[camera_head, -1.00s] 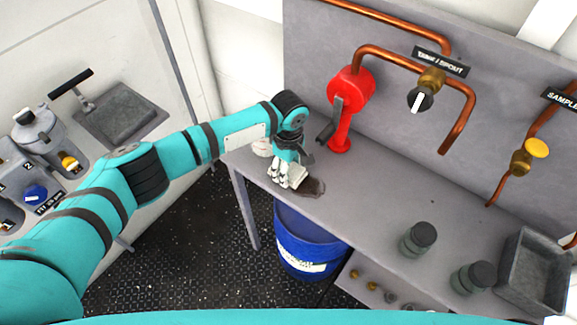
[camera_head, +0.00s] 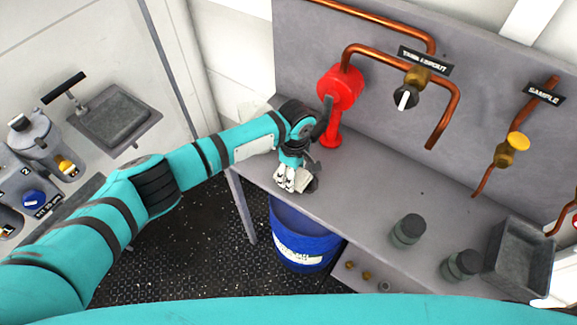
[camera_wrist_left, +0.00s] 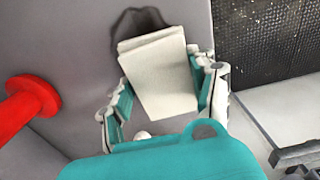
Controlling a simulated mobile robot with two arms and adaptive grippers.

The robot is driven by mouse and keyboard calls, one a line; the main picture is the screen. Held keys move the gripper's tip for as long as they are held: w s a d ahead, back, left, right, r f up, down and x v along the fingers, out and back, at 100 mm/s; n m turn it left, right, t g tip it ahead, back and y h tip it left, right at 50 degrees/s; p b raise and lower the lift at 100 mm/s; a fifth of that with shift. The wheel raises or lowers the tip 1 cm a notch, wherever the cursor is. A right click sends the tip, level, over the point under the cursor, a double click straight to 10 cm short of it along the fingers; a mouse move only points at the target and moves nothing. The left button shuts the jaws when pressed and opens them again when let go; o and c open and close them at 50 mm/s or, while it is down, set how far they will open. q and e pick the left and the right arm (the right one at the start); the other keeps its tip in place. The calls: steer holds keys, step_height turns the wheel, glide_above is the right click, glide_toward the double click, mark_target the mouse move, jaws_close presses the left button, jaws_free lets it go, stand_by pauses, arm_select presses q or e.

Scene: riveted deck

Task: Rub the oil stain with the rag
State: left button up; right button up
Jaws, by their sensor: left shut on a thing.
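My left gripper (camera_head: 291,180) is low over the grey bench, near its front edge. In the left wrist view my left gripper (camera_wrist_left: 165,90) is shut on a folded cream rag (camera_wrist_left: 162,85), with one finger on each side. The dark oil stain (camera_wrist_left: 130,22) shows past the rag's far end, and the rag covers part of it. In the head view only a small dark edge of the stain (camera_head: 313,185) shows beside the gripper. Whether the rag presses on the bench is hard to tell. My right gripper is out of view.
A red hand pump (camera_head: 336,95) stands behind the gripper, close to my wrist. A blue drum (camera_head: 300,240) is below the bench's front edge. Two dark-lidded jars (camera_head: 408,231) and a grey tray (camera_head: 492,262) stand to the right. The bench (camera_head: 370,195) between is clear.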

mark_target(306, 180)
arm_select(q)
steer(key=shift+s+d+p, duration=0.45)
steer(key=shift+s+d, duration=0.05)
steer(key=shift+d, duration=0.15)
steer(key=shift+s+d+f+p, duration=0.2)
steer(key=shift+s+d+p, duration=0.15)
steer(key=shift+s+d, duration=0.45)
steer(key=shift+s+d+p, duration=0.35)
steer(key=shift+d+p, duration=0.05)
steer(key=shift+d, duration=0.2)
steer(key=shift+s+d+p, duration=0.45)
steer(key=shift+s+d, duration=0.3)
steer(key=shift+d, duration=0.25)
steer(key=shift+r+p, duration=0.25)
steer(key=shift+p, duration=0.15)
steer(key=shift+w+a+p, duration=0.6)
steer(key=shift+w+a, duration=0.6)
steer(key=shift+a, duration=0.25)
steer(key=shift+w+a+f, duration=0.1)
steer(key=shift+w+a, duration=0.5)
steer(key=shift+a, duration=0.25)
steer(key=shift+w+a+f, duration=0.1)
steer(key=shift+w+a, duration=0.5)
steer(key=shift+a, duration=0.25)
steer(key=shift+w+a+p, duration=0.2)
steer(key=shift+w+a, duration=0.35)
steer(key=shift+a, duration=0.25)
steer(key=shift+w+a+p, duration=0.15)
steer(key=shift+w+a, duration=0.4)
steer(key=shift+a, duration=0.2)
